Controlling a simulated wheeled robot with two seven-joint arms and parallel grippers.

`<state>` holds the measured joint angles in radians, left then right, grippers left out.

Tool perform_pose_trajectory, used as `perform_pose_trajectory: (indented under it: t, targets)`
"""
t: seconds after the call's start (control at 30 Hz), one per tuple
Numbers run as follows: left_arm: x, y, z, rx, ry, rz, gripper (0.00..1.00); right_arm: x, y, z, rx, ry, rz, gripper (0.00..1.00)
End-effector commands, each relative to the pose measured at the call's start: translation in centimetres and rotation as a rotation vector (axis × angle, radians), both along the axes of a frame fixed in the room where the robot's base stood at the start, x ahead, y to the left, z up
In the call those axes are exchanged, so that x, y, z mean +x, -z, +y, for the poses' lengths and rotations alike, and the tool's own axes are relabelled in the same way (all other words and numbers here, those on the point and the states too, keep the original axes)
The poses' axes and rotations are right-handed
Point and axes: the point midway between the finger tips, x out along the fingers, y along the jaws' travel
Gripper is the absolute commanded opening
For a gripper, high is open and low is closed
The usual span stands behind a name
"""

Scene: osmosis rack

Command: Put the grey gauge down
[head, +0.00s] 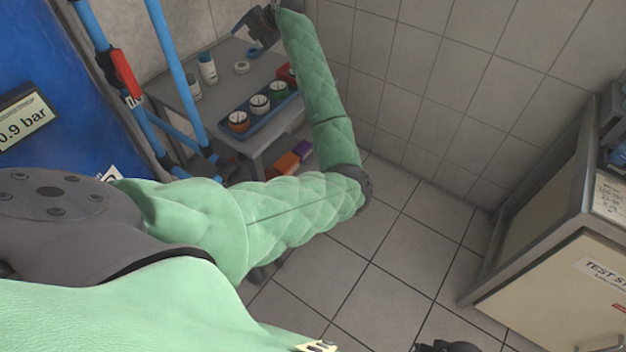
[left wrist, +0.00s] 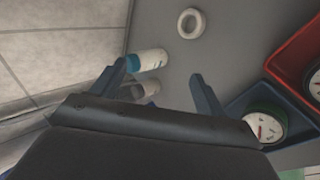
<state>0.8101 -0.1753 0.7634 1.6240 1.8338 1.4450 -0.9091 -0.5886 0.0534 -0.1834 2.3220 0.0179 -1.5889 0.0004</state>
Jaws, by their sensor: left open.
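My left gripper (head: 262,27) is at the far end of the grey bench, with open, empty jaws. In the left wrist view its fingers (left wrist: 158,74) stand apart above the bench. A gauge with a greyish rim (head: 260,104), which looks like the grey gauge, sits in the middle of the blue tray (head: 254,123). It is between an orange-rimmed gauge (head: 238,121) and a green-rimmed gauge (head: 278,90). The left wrist view also shows the edge of a gauge (left wrist: 315,84) in the red tray (left wrist: 290,60); its rim colour is unclear.
White bottles (head: 207,68) and a white ring (head: 242,67) stand on the bench (head: 172,92). Blue pipes (head: 176,75) rise in front of the bench. Orange and purple boxes (head: 287,163) are underneath. A cabinet (head: 560,270) stands right.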

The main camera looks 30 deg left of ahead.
Motion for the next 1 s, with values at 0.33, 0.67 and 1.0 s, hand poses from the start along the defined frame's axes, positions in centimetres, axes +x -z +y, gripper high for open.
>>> perform_pose_trajectory:
  t: [0.33,0.67,1.0]
  targets:
    - [-2.8,-6.6,0.9,0.821,0.206,0.086,0.74,0.0,0.0,0.0,0.0,0.0,0.001,0.36]
    - [-0.1,-8.1,-11.1,1.399,0.736,0.187,0.74,-0.1,0.0,0.0,0.0,0.0,0.001,0.36]
    - [-0.5,2.5,-28.9,1.637,1.523,0.348,0.74,-0.1,0.0,0.0,0.0,0.0,0.002,0.36]
